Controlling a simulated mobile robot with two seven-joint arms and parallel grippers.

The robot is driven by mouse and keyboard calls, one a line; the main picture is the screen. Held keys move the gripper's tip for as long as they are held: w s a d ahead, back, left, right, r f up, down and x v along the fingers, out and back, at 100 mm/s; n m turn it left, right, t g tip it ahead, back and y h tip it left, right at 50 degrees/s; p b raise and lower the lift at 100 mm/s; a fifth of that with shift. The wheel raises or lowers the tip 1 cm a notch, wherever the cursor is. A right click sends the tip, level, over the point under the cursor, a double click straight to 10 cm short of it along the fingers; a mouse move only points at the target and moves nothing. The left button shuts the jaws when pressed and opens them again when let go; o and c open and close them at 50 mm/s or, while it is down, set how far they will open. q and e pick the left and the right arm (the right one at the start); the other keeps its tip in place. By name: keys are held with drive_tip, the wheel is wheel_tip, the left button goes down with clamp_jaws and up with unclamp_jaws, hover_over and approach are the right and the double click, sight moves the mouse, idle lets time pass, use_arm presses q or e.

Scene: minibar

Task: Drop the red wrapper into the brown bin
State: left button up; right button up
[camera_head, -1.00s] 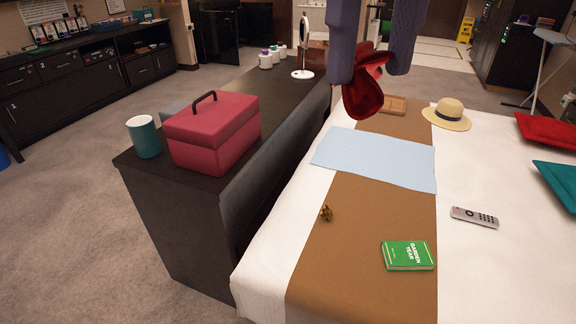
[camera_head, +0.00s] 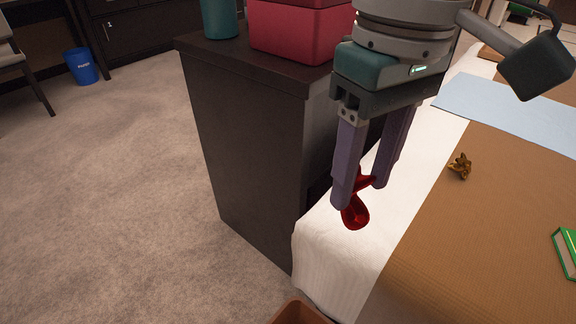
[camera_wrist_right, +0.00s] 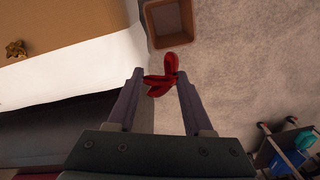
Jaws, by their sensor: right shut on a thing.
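My right gripper (camera_head: 361,192) is shut on the crumpled red wrapper (camera_head: 355,213), which hangs below the fingertips over the white bed edge in the head view. The wrapper (camera_wrist_right: 161,84) also shows between the fingers in the right wrist view. The brown bin (camera_head: 300,314) is only partly in the head view, at the bottom edge, below and left of the gripper. In the right wrist view the open brown bin (camera_wrist_right: 149,28) stands on the carpet beyond the fingertips, its inside facing up. The wrapper is apart from the bin. My left gripper is not in view.
A dark cabinet (camera_head: 245,140) with a red box (camera_head: 300,32) and teal cup (camera_head: 219,18) stands beside the bed. A gold crumpled piece (camera_head: 460,167) and green book (camera_head: 567,250) lie on the brown runner. A blue paper bin (camera_head: 80,66) stands far left. Carpet at left is clear.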

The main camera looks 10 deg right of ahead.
drive_tip(key=s+a+f+n+b, duration=0.1)
drive_tip(key=s+f+n+b, duration=0.1)
drive_tip(key=f+b, duration=0.9)
drive_tip(key=s+a+f+n+b, duration=0.1)
drive_tip(key=f+b, duration=1)
drive_tip(key=f, duration=1.5)
drive_tip(key=shift+s+a+n, duration=0.4)
drive_tip(key=shift+a+n, duration=0.1)
drive_tip(key=shift+a, duration=0.15)
wheel_tip(320, 180, down, 6)
drive_tip(key=b, duration=0.7)
drive_tip(key=shift+b, duration=0.35)
clamp_jaws()
drive_tip(key=shift+r, duration=0.1)
drive_tip(key=o, duration=1.4)
unclamp_jaws()
drive_tip(key=shift+c, duration=0.2)
wheel_tip(320, 180, up, 10)
drive_tip(key=p, duration=0.8)
